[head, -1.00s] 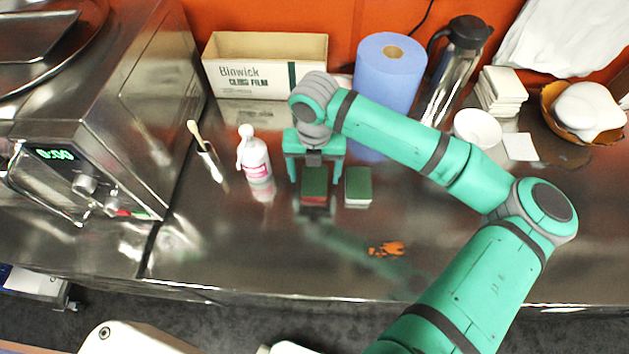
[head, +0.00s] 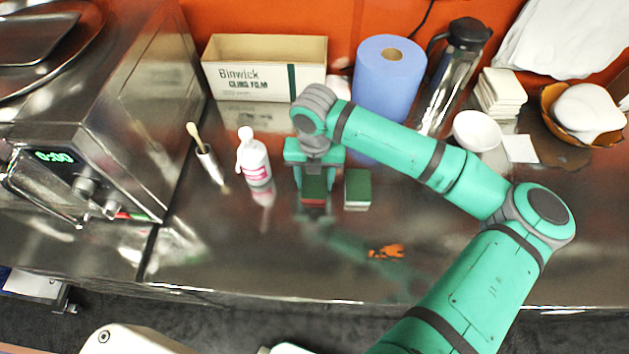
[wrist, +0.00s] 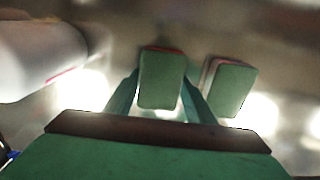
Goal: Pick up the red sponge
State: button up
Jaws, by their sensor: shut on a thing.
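The red sponge (head: 314,188) has a dark green top pad and a red edge along its front. It also shows in the wrist view (wrist: 161,80), between the two fingers with a thin red rim at its far edge. My gripper (head: 313,184) points down over the sponge and is shut on it, one finger at each side. It also shows in the wrist view (wrist: 162,95). I cannot tell whether the sponge is clear of the counter. A second sponge (head: 357,187), green on top with a pale body, lies just right of it, apart from the gripper.
A white spray bottle (head: 254,160) stands left of my gripper, with a brush in a holder (head: 207,158) beyond it. A cling film box (head: 264,68) and a blue paper roll (head: 390,78) stand behind. Orange scraps (head: 385,251) lie in front; the front counter is mostly clear.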

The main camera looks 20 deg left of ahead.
jog(key=shift+r, duration=0.1)
jog(key=shift+r, duration=0.2)
notch_tip(320, 180, up, 2)
jog(key=shift+r, duration=0.1)
jog(key=s+d+r, duration=0.1)
jog(key=d+r, duration=0.9)
jog(key=d, duration=0.4)
jog(key=shift+s, duration=0.2)
